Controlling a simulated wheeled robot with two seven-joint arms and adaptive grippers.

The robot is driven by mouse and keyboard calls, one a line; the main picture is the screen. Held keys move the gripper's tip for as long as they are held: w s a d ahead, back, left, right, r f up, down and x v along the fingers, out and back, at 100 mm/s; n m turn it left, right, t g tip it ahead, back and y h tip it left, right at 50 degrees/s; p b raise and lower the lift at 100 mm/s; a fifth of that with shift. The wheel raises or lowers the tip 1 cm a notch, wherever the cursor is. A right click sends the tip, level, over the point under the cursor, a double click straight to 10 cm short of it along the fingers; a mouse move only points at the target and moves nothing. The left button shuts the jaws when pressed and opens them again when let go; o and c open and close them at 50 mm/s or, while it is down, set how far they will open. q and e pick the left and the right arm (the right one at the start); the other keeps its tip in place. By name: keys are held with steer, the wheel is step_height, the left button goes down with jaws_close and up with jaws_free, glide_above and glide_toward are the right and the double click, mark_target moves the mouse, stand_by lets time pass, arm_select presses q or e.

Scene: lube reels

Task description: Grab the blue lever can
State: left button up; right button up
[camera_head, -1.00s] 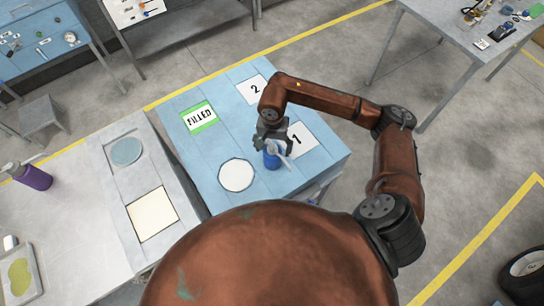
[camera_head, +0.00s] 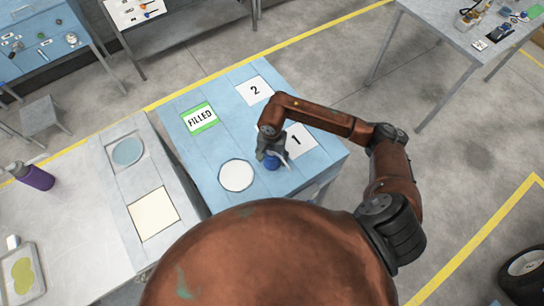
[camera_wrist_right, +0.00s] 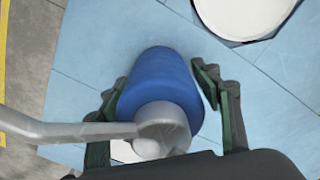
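The blue lever can (camera_head: 271,163) stands on the light blue table (camera_head: 216,150), between the white circle and the card marked 1. In the right wrist view the can (camera_wrist_right: 158,78) shows a blue body, a grey top and a long grey lever (camera_wrist_right: 65,131) reaching left. My right gripper (camera_head: 270,155) is low over the can. In the wrist view its fingers (camera_wrist_right: 162,84) are spread on both sides of the can. A small gap shows at the right finger; contact at the left finger is unclear. My left gripper is out of view.
A white circle (camera_head: 236,175) lies left of the can. Cards marked 1 (camera_head: 298,140) and 2 (camera_head: 255,90) and a green-edged FILLED card (camera_head: 201,117) lie flat on the table. A purple bottle (camera_head: 36,177) is on the left bench.

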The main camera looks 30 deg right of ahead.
steer(key=c, duration=1.2)
steer(key=shift+r, duration=0.1)
